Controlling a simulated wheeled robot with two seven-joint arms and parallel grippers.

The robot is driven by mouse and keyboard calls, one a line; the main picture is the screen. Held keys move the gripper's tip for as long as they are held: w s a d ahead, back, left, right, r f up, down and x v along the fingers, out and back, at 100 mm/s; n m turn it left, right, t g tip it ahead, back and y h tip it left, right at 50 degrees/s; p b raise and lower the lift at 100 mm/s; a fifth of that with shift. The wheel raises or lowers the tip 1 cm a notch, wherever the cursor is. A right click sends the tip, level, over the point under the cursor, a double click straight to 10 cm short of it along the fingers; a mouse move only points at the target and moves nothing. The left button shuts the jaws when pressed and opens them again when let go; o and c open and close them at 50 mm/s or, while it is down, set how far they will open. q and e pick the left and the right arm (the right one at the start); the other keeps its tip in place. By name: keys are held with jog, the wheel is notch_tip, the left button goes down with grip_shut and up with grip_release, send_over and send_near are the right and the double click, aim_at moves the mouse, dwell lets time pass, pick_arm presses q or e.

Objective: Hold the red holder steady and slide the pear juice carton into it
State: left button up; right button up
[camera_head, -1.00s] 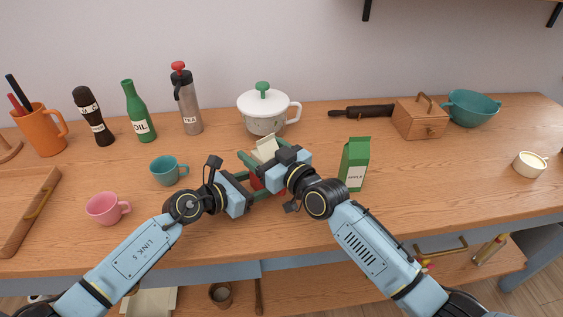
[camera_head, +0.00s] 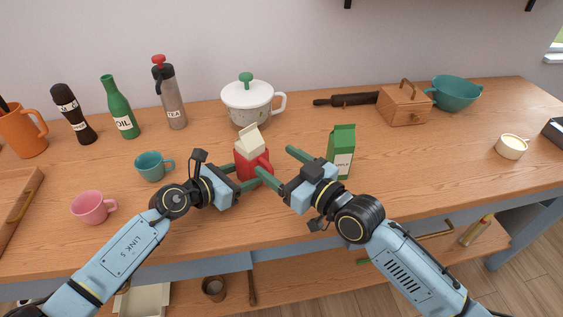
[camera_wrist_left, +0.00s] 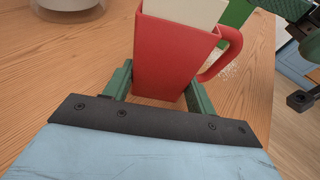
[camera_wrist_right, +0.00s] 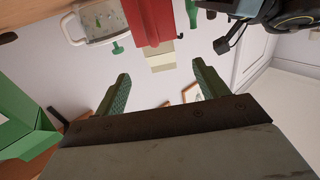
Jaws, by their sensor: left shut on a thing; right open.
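The red holder (camera_head: 243,168), with a handle on its right, stands upright on the counter. A cream carton (camera_head: 250,140), its label not readable, sits in it with its slanted top above the rim. How deep it sits is hidden. My left gripper (camera_wrist_left: 160,88) is shut on the holder, a finger on each side of its lower part. My right gripper (camera_head: 283,166) is open and empty, just right of the holder and apart from the carton. In the right wrist view the carton top (camera_wrist_right: 161,61) shows beyond the open fingers.
A green carton (camera_head: 341,152) stands close to the right of my right gripper. A white pot (camera_head: 250,105) is behind the holder; a teal cup (camera_head: 150,166) and pink cup (camera_head: 90,208) are left. The counter's front edge is near. Counter on the right is mostly clear.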

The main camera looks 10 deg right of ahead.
pick_arm(q)
jog(key=o, duration=0.9)
jog(key=shift+c, duration=0.2)
